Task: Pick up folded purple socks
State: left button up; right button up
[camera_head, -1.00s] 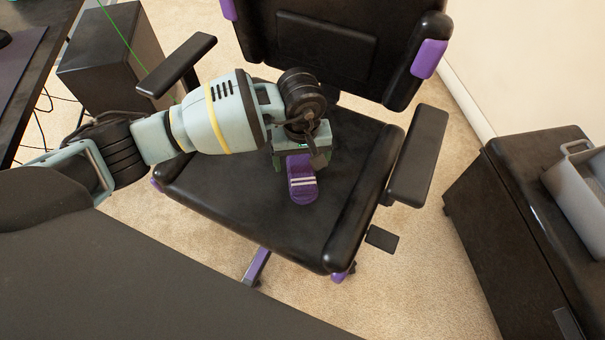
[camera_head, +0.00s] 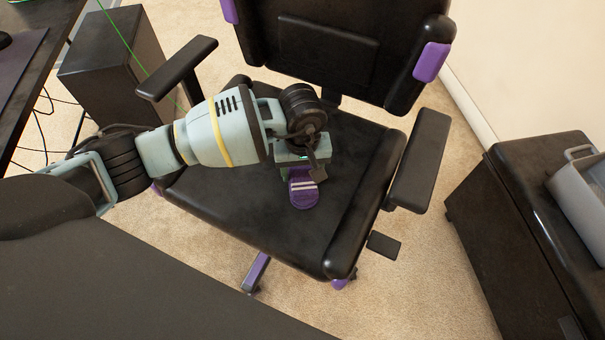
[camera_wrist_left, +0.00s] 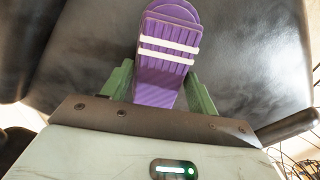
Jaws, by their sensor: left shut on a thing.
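The folded purple socks (camera_head: 304,192), with white stripes, are at the black office chair's seat (camera_head: 235,190). My left gripper (camera_head: 301,172) is shut on the socks from the far side, with its arm coming in from the left. In the left wrist view the socks (camera_wrist_left: 166,55) stick out from between the green fingers (camera_wrist_left: 160,88), one on each side. I cannot tell whether the socks still touch the seat. The right gripper is not in view.
The chair's armrests (camera_head: 178,67) and (camera_head: 419,160) stand on both sides of the seat, and its backrest (camera_head: 330,45) rises behind. A black cabinet (camera_head: 500,220) with a grey bin (camera_head: 582,190) is at right. A dark box (camera_head: 112,70) stands at left.

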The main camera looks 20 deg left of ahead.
aim_at(302, 173)
pick_arm(q)
notch_tip(302, 173, up, 9)
jog(key=shift+f+p, duration=0.1)
jog(key=shift+p, duration=1.05)
jog(key=shift+r, duration=0.7)
